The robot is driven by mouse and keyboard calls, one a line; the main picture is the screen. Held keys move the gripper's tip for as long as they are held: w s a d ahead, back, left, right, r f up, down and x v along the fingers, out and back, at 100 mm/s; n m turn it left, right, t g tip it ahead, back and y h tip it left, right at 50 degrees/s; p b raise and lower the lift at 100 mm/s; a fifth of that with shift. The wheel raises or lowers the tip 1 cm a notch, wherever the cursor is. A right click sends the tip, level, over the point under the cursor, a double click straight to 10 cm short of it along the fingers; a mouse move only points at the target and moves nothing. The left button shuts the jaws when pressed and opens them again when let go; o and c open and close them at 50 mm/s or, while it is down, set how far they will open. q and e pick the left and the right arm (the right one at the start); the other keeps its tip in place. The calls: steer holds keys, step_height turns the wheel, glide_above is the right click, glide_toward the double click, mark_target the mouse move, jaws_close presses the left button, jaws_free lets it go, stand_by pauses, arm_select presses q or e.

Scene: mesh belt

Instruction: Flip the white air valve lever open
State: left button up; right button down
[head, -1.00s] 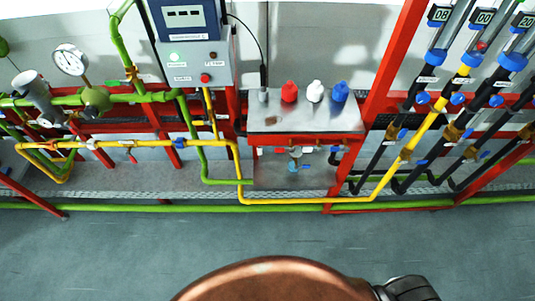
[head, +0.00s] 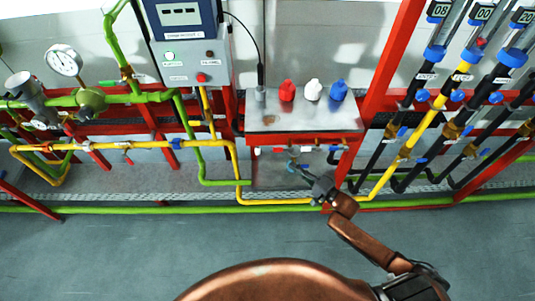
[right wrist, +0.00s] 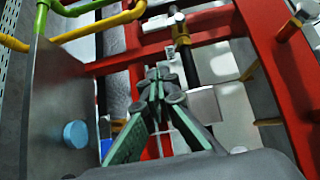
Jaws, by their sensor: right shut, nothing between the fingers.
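A small white lever (head: 306,148) shows under the front edge of the metal shelf, in a row of small valves. It is too small to tell its exact angle. My right gripper (head: 303,173) reaches up from the lower right and its tips are just below this row, near the lever; I cannot tell whether they touch anything. In the right wrist view my right gripper (right wrist: 158,85) has its fingers together with nothing between them. I cannot make out the white lever for sure in that view. My left gripper is not in view.
A yellow pipe (head: 275,202) and a green pipe (head: 220,182) run close by. A red frame post (head: 392,60) stands to the right. The floor (head: 150,250) in front is clear.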

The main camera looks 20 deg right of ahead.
mark_target(257, 149)
steer(key=shift+a+r, duration=0.1)
steer(key=shift+r, duration=0.1)
